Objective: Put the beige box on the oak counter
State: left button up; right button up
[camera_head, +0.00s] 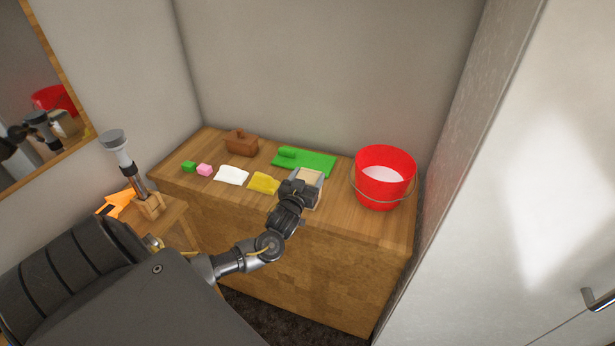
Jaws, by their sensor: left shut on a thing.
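The beige box (310,177) is at the front of the oak counter (335,222), between the yellow cloth and the red bucket. My left gripper (306,190) is shut on the beige box, with its fingers around the box's sides. The gripper hides the near part and the underside of the box, so I cannot tell whether it touches the counter top. My right gripper is not in view.
A red bucket (383,185) stands to the right. A green towel (305,161), yellow cloth (263,183), white cloth (231,175), pink block (204,170), green block (188,167) and brown box (241,143) are on the counter. A white cabinet (530,180) is at the right.

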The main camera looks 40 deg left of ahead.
pick_arm(q)
jog(key=o, duration=1)
jog(key=shift+f, duration=0.1)
jog(key=o, duration=0.4)
jog(key=shift+b+v, duration=1.25)
jog(key=shift+v, duration=4.75)
